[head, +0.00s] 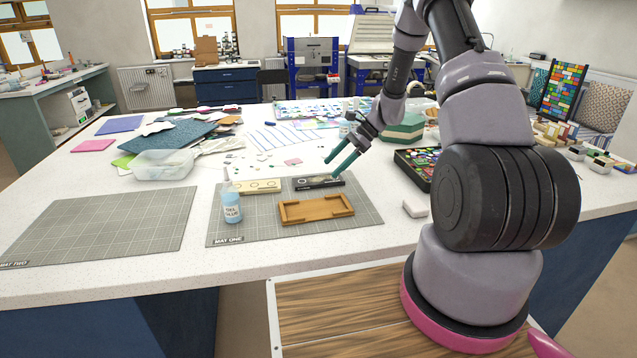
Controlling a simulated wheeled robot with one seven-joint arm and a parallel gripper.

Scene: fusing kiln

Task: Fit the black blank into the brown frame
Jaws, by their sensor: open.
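The black blank (312,184) lies flat at the back right of the grey mat marked MAT ONE (363,208). The brown frame (300,215) lies on the same mat, in front of the black blank and apart from it. The frame looks like a shallow rectangular tray, with nothing visible inside it. My gripper (332,168) has green fingers and is open and empty. In the picture its fingertips are just above the right half of the black blank; how high they hang is hard to tell.
A cream blank (262,186) lies left of the black one. A blue glue bottle (232,208) stands at the mat's left side. A tray of coloured glass (412,168) and a small white block (415,208) are to the right. MAT TWO (105,225) is bare.

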